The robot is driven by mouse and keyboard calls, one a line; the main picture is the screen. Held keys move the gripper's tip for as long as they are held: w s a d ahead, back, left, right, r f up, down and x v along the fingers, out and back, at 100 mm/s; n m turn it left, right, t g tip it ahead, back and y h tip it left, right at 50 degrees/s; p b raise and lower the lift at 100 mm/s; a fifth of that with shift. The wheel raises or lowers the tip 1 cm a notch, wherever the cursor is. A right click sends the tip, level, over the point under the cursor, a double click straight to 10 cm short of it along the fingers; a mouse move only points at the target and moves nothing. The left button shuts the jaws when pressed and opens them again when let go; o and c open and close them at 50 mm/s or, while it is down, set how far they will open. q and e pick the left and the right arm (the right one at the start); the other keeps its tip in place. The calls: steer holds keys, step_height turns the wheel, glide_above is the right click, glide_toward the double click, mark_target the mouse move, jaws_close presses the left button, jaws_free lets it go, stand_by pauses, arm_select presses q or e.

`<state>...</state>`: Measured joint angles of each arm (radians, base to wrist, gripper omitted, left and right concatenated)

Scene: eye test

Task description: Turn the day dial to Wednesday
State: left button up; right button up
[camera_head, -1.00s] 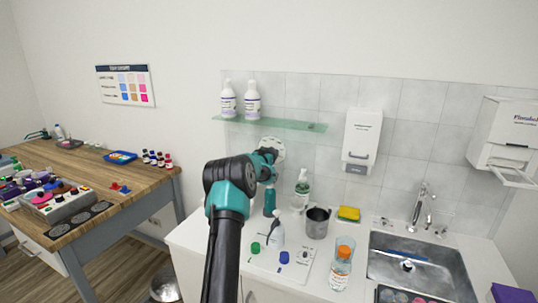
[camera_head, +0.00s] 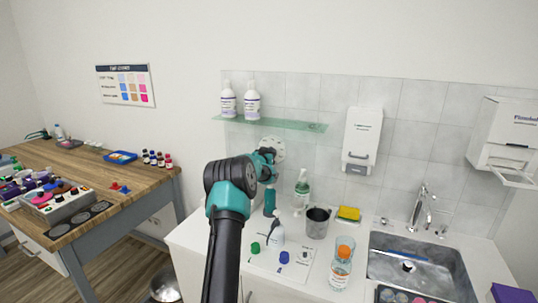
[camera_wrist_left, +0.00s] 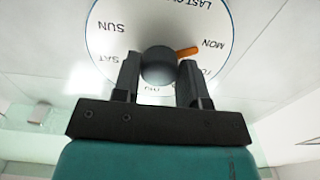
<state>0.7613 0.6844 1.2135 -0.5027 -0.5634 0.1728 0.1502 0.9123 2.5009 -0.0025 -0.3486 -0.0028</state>
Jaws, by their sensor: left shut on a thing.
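The day dial is a white disc (camera_head: 279,146) on the tiled wall under the glass shelf, partly covered by my arm in the head view. In the left wrist view the dial face (camera_wrist_left: 120,28) shows SUN at left, SAT below it and MON at right. Lower labels are partly hidden by my fingers. A dark round knob (camera_wrist_left: 158,64) sits at its centre. Its orange pointer (camera_wrist_left: 188,51) points right, close to MON and just below it. My left gripper (camera_head: 266,156) is at the dial, its two fingers (camera_wrist_left: 159,78) shut on the knob. My right gripper is out of view.
The glass shelf (camera_head: 285,125) with two white bottles is just above the dial. Below, a green-labelled pump bottle (camera_head: 302,190), a steel cup (camera_head: 317,224) and an orange-capped bottle (camera_head: 341,268) stand on the counter. A sink (camera_head: 430,267) is at right.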

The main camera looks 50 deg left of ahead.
arm_select(q)
steer(key=shift+m, duration=0.5)
steer(key=shift+a+m, duration=0.1)
steer(key=shift+m, duration=7.3)
steer(key=o, duration=0.9)
steer(key=shift+s+r, duration=0.1)
steer(key=shift+s, duration=0.05)
